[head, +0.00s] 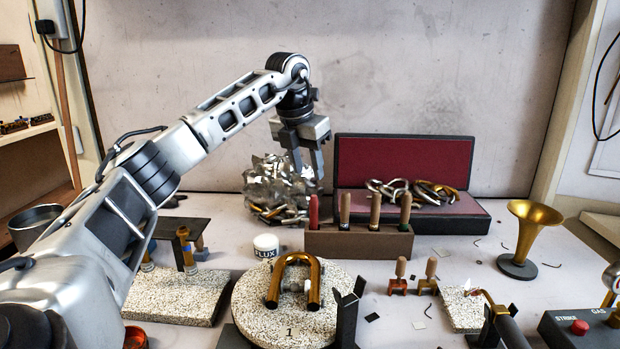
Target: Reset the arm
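My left arm comes in from the left and reaches over the bench to the back middle. Its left gripper (306,168) points down beside and partly in front of a shiny heap of crumpled metal scraps (268,188). The two fingers look apart, with nothing visible held between them. I cannot tell whether the fingertips touch the heap. My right gripper is not in view.
An open red-lined case (470,213) with metal rings and a wooden tool rack (340,243) stand close right of the gripper. In front are a flux jar (266,245), a round plate (265,325) with a brass U-tube (316,284), and a brass horn (533,225) at right.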

